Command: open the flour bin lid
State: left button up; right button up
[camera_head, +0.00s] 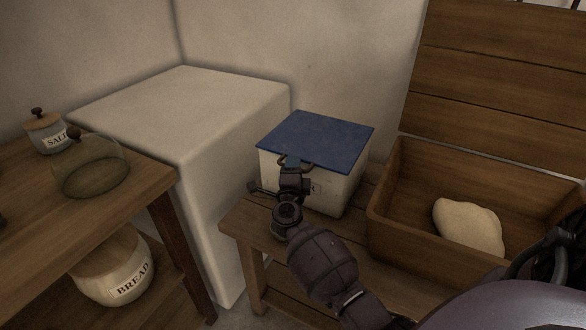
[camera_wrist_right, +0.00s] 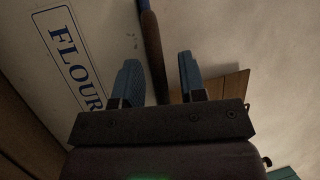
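The flour bin (camera_head: 340,197) is a white box on a low wooden bench. Its flat blue lid (camera_head: 318,138) lies shut on top. A brown handle (camera_head: 309,167) shows at the lid's front edge. My right gripper (camera_head: 291,163) is at the bin's front, just at this handle, and partly hides the bin's face. In the right wrist view the FLOUR label (camera_wrist_right: 72,58) is on the left. The two blue fingers (camera_wrist_right: 160,78) stand apart, with the dark handle bar (camera_wrist_right: 153,50) between them, nearer the left finger. My left gripper is out of view.
An open wooden chest (camera_head: 385,215) holding a pale dough lump (camera_head: 468,226) stands right of the bin. A white block (camera_head: 190,110) is to the left. A wooden table (camera_head: 50,205) carries a salt jar (camera_head: 45,134) and glass dome (camera_head: 90,170); a bread crock (camera_head: 115,270) sits below.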

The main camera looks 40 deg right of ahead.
grip_shut()
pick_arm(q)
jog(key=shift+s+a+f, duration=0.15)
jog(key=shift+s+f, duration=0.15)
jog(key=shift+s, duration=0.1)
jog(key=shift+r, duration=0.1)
